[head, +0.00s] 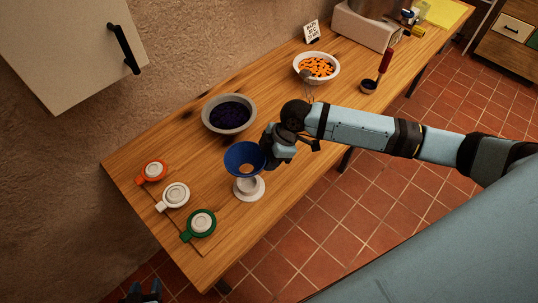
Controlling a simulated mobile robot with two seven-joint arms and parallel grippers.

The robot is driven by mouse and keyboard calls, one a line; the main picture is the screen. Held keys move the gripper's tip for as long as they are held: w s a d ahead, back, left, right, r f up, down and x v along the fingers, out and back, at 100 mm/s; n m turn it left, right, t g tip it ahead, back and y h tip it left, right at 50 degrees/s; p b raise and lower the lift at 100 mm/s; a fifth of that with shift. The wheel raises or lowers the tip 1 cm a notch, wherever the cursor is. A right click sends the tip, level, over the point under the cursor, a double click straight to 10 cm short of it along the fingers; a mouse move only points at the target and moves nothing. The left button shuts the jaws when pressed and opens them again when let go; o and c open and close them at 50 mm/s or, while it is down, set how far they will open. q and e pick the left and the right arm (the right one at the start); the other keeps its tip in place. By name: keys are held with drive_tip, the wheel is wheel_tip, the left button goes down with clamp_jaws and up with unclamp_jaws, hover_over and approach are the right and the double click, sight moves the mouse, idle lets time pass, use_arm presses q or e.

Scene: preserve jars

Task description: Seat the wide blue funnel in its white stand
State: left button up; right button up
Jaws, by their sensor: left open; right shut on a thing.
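The wide blue funnel (240,158) is upright, with its mouth facing up, near the table's front edge. My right gripper (267,150) is shut on the right side of its rim. The white stand (249,192) is directly below the funnel, its round base on the table. The funnel hides most of the stand's top, so I cannot tell whether the funnel touches it or hangs just above. My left gripper (142,292) is open and empty at the bottom edge, off the table and partly cut off.
A grey bowl of dark fruit (229,114) stands behind the funnel. A white bowl of orange pieces (317,68) and a dark cup (369,86) are farther right.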

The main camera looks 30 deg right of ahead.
wheel_tip(320, 180, down, 5)
drive_tip(key=shift+f+b, duration=0.15)
drive_tip(key=shift+b, duration=1)
drive_tip(key=shift+f, duration=0.15)
drive_tip(key=shift+f, duration=0.1)
drive_tip(key=shift+f, duration=0.45)
drive_tip(key=shift+f, duration=0.15)
idle(0.3)
drive_tip(key=shift+f, duration=0.65)
idle(0.4)
drive_tip(key=o, duration=0.9)
drive_tip(key=shift+f, duration=0.1)
drive_tip(key=shift+c, duration=0.2)
